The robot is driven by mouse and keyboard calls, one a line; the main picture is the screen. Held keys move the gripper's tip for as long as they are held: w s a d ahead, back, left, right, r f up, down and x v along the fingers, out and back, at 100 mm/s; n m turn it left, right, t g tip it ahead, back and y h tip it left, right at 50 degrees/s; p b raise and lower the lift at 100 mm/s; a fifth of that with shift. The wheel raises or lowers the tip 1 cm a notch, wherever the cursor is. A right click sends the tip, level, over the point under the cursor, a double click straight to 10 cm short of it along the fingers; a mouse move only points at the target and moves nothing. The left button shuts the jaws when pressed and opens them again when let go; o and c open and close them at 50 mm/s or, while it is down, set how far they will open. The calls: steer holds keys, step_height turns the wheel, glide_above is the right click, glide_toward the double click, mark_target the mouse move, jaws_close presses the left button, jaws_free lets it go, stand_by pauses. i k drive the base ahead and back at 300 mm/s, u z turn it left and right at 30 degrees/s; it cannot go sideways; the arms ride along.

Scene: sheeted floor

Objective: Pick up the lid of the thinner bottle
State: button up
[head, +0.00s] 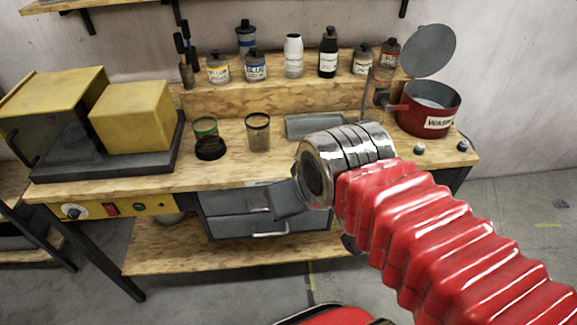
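Several small bottles stand in a row on the raised wooden shelf at the back of the bench. Among them are a white bottle (293,57) and a tall dark bottle with a pale label (328,56). The labels are too small for me to tell surely which is the thinner bottle. My gripper (287,199) shows only as a grey part beyond my metal wrist, in front of the drawers and well away from the bottles. Its fingers cannot be made out.
A yellow machine (130,118) stands on the left. Two cups, green-rimmed (205,128) and brown (258,134), and a grey tray (315,124) are on the bench. A red pot (425,112) with its lid raised and two small items (419,148) are at right.

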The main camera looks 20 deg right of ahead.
mark_target(293, 45)
steer(key=u, duration=0.4)
steer(key=k, duration=0.55)
steer(key=u, duration=0.75)
steer(key=k, duration=0.5)
steer(key=u, duration=0.3)
steer(key=i, duration=0.9)
steer(key=z, duration=0.35)
steer(key=i, duration=0.7)
steer(key=z, duration=1.1)
steer(key=i, duration=0.8)
steer(key=z, duration=0.6)
